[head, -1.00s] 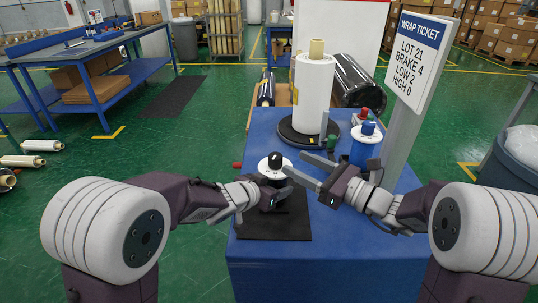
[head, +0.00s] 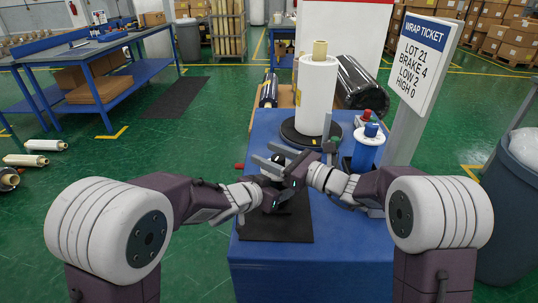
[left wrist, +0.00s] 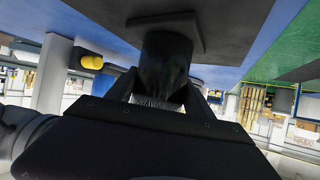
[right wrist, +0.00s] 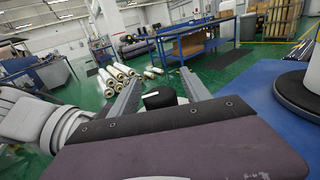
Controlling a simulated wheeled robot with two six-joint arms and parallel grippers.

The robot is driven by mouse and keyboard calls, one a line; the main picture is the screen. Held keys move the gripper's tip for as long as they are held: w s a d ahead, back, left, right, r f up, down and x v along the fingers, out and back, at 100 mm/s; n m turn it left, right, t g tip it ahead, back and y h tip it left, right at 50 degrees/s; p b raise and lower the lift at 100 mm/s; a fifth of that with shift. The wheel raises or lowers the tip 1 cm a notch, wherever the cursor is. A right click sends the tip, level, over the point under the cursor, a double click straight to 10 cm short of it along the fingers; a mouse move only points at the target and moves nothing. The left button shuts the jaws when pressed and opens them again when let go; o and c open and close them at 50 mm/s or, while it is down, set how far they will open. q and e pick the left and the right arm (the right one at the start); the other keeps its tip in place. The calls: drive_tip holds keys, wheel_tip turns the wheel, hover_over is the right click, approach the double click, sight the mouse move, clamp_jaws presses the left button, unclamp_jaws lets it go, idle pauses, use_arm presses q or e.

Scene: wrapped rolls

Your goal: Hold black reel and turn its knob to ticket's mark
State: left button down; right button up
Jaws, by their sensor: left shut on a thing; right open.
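The wrap ticket (head: 418,65) at the right reads LOT 21, BRAKE 4, LOW 2, HIGH 0. The black reel stands on a dark mat (head: 250,228) on the blue table, mostly hidden by my grippers in the head view. My left gripper (left wrist: 168,86) is shut on the black reel (left wrist: 165,55), low on its body. My right gripper (right wrist: 160,80) is open, with its fingers on either side of the black knob (right wrist: 160,97). The knob carries a white line. The scale around the knob is hidden. In the head view my right gripper (head: 273,155) is over the reel's top.
A blue reel (head: 367,150) with a white top and a red-knobbed one (head: 364,118) stand at the table's right. A large white roll (head: 317,95) stands on a black turntable behind. A red thing (head: 239,166) shows at the table's left edge. The table's front right is clear.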

clamp_jaws()
drive_tip(key=m+t+h, duration=0.3)
drive_tip(key=shift+w+d+r+t, duration=0.1)
drive_tip(key=shift+w+t, duration=0.15)
drive_tip(key=shift+t, duration=0.05)
drive_tip(key=shift+w+d+m+t+h, duration=0.1)
drive_tip(key=shift+d+m+t+h, duration=0.1)
drive_tip(key=shift+m+t+h, duration=0.3)
drive_tip(key=shift+w+d+m+t+h, duration=0.15)
drive_tip(key=shift+m+t+h, duration=0.2)
drive_tip(key=shift+h, duration=0.25)
unclamp_jaws()
drive_tip(key=shift+s, duration=0.15)
